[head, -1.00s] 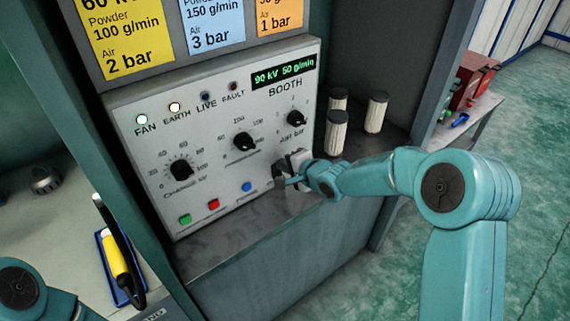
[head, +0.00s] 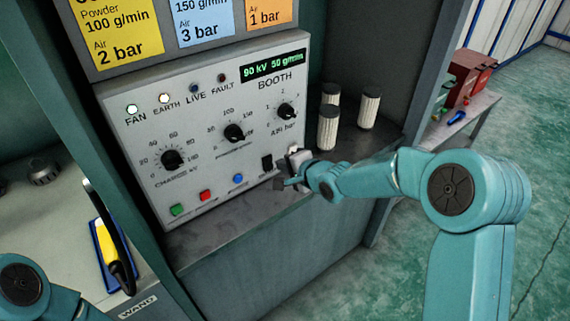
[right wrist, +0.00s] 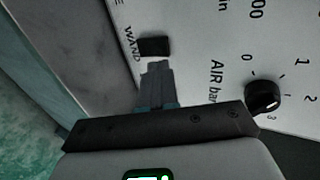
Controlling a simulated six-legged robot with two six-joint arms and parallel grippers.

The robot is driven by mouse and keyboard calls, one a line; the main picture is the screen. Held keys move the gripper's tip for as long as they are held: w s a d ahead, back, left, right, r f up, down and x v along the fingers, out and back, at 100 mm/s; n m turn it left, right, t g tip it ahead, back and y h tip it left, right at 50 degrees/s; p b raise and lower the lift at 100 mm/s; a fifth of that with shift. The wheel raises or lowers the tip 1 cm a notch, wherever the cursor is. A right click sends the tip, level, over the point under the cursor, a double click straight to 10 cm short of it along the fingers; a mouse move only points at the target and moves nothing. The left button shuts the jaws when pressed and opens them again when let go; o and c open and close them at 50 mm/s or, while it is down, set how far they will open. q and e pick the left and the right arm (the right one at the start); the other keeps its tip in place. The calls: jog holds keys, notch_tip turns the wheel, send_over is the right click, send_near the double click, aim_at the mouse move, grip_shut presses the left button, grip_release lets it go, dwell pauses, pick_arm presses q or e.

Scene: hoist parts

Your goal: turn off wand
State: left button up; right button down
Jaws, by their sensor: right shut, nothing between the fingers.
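The grey BOOTH control panel (head: 205,130) stands in the middle of the head view. The black wand rocker switch (head: 267,163) is near its lower right corner. In the right wrist view the same switch (right wrist: 154,46) sits beside the WAND lettering, just beyond the fingertips. My right gripper (head: 284,183) is shut and empty, close to the switch at its lower right; I cannot tell whether it touches. The LIVE lamp (head: 193,88) looks dark blue. The yellow and black wand (head: 110,245) lies in a blue holder at left. My left gripper is not in view.
Three knobs and green, red and blue buttons are on the panel. The air knob (head: 286,110) is above the switch. Pale cylinders (head: 328,127) stand on the ledge right of the panel. A bench (head: 470,112) with red items is farther right.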

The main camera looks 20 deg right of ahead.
jog(key=w+r+p+v, duration=0.1)
jog(key=r+v, duration=0.1)
jog(key=v, duration=0.8)
jog(key=s+a+f+g, duration=0.2)
jog(key=s+f, duration=0.2)
jog(key=f, duration=0.4)
jog(key=s+a+f+g, duration=0.2)
jog(key=s+f, duration=0.2)
jog(key=f, duration=0.4)
jog(key=s+a+f+g, duration=0.3)
jog(key=s+f, duration=0.1)
jog(key=f, duration=0.4)
jog(key=s+f+n+g, duration=0.2)
jog(key=s+f+n, duration=0.2)
jog(key=s+n, duration=0.2)
jog(key=s+a+f+n+g, duration=0.1)
jog(key=s+f+n, duration=0.3)
jog(key=s, duration=0.7)
jog(key=shift+a+n+g, duration=0.25)
jog(key=shift+n+g, duration=0.45)
jog(key=shift+n, duration=0.2)
jog(key=shift+f, duration=0.1)
